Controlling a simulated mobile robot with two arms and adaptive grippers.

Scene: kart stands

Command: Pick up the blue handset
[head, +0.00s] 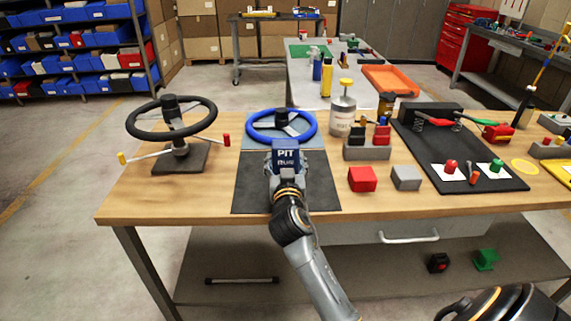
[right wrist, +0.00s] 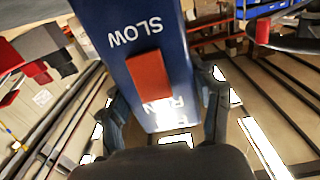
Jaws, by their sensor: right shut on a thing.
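The blue handset (head: 285,154) shows white "PIT" lettering in the head view, in front of the blue steering wheel (head: 281,126). In the right wrist view the handset (right wrist: 150,55) fills the middle, with a red rocker (right wrist: 149,75) between "SLOW" and "RUN". My right gripper (head: 286,183) is shut on the handset. In the right wrist view one finger is on each side of it (right wrist: 165,108). The handset appears above the dark mat (head: 322,190); its exact height is unclear. My left gripper is not in view.
A black steering wheel (head: 172,119) on a stand is at the left of the wooden table (head: 225,160). A red block (head: 362,179), a grey block (head: 406,178) and a silver canister (head: 343,115) are right of the handset. A black board (head: 475,178) with knobs lies farther right.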

